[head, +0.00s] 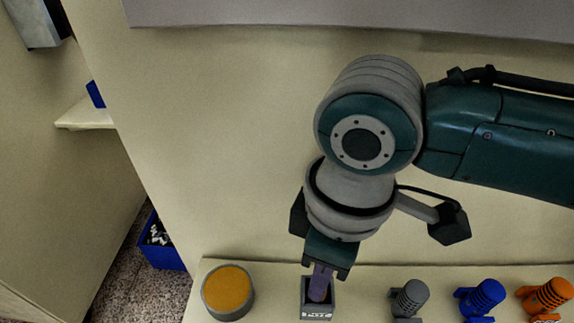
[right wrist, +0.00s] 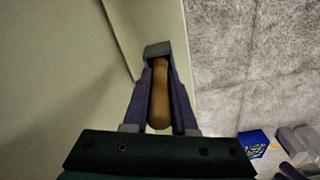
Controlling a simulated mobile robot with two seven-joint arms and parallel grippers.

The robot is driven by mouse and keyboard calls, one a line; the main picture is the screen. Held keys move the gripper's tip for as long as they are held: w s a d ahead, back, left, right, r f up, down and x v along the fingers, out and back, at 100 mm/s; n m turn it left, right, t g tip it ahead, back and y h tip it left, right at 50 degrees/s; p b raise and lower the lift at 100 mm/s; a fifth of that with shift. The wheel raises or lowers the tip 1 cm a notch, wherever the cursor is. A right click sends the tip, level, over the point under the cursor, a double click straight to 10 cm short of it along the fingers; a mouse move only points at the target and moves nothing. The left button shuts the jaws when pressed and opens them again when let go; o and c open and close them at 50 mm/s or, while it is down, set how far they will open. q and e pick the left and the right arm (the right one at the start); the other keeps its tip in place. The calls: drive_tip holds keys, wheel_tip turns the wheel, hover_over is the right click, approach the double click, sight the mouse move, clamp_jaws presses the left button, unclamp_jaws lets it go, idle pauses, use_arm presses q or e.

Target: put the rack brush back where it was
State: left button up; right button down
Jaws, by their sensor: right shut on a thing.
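My right gripper (head: 320,290) points down at the shelf, its purple fingers at the mouth of a small dark grey holder (head: 317,313) with white marks on its front. In the right wrist view the gripper (right wrist: 160,100) is shut on a brown, rounded handle, which I take for the rack brush (right wrist: 159,98). The grey holder (right wrist: 158,50) shows just past the fingertips. The brush's lower end is hidden, and I cannot tell how deep it sits in the holder. My left gripper is not in view.
A round grey tin with an orange-yellow top (head: 228,290) stands left of the holder. A grey spindle (head: 409,298), a blue spindle (head: 482,297) and an orange spindle (head: 548,299) stand to the right. A blue bin (head: 163,252) stands on the speckled floor.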

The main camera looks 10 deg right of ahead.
drive_tip(key=c, duration=0.7)
unclamp_jaws()
drive_tip(key=shift+f, duration=0.1)
drive_tip(key=shift+s+d+r+p, duration=0.1)
drive_tip(key=shift+r+p, duration=0.2)
drive_tip(key=shift+r, duration=1.65)
drive_tip(key=shift+d+r+p, duration=0.1)
drive_tip(key=shift+r+p, duration=0.2)
drive_tip(key=shift+r, duration=1.65)
